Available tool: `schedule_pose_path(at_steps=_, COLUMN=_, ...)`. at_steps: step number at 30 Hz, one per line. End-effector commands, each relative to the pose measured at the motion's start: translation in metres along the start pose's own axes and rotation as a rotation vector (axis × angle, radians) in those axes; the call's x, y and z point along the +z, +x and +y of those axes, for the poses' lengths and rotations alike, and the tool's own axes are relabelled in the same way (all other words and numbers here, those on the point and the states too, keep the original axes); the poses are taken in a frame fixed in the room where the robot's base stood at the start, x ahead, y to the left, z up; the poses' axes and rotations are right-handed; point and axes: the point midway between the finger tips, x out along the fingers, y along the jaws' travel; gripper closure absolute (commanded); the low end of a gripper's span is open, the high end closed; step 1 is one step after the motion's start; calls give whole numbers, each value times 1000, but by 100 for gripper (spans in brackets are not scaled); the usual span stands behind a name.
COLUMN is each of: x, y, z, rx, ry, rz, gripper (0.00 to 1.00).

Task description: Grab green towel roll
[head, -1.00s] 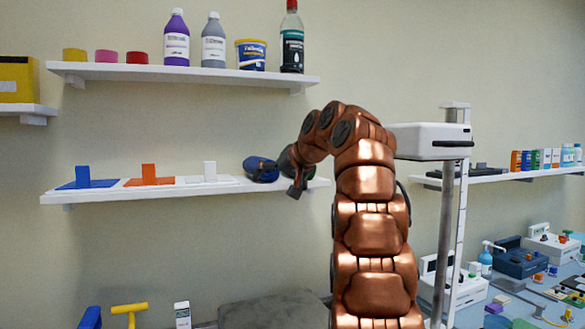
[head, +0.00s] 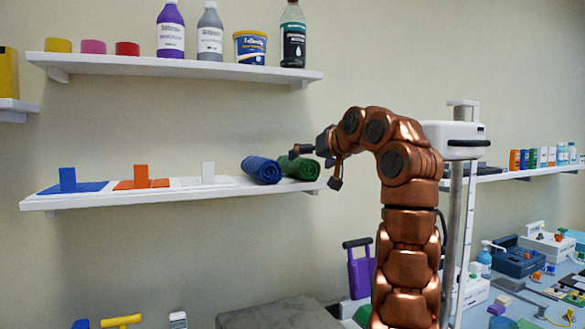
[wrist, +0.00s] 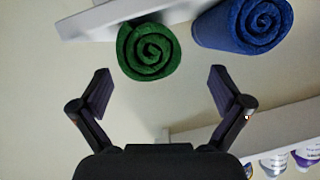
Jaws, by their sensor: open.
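The green towel roll (head: 300,167) lies at the right end of the lower white shelf, beside the blue towel roll (head: 262,170). My gripper (head: 315,168) is open and empty, in front of the green roll and partly covering it in the head view. In the wrist view the green roll's spiral end (wrist: 149,51) shows ahead of my gripper (wrist: 158,88), roughly centred between the fingers and apart from them. The blue roll (wrist: 243,24) is to its right in that view.
The lower shelf (head: 120,200) also holds blue, orange and white flat pieces with upright blocks. The upper shelf (head: 190,70) carries bottles, a tub and small coloured rolls. A white-topped pole stand (head: 462,140) is right of my arm. The wall space between shelves is free.

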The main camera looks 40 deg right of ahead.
Motion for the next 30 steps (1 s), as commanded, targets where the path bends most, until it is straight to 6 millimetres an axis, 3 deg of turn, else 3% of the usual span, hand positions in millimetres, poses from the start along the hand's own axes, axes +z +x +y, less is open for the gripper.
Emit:
schedule_pose_path(at_steps=9, x=-2, y=20, z=13, rx=17, ry=9, rz=5, gripper=0)
schedule_pose_path(at_steps=24, x=-2, y=66, z=12, rx=13, ry=7, rz=5, gripper=0)
schedule_pose_path(at_steps=30, x=0, y=72, z=12, rx=13, ry=6, rz=4, gripper=0)
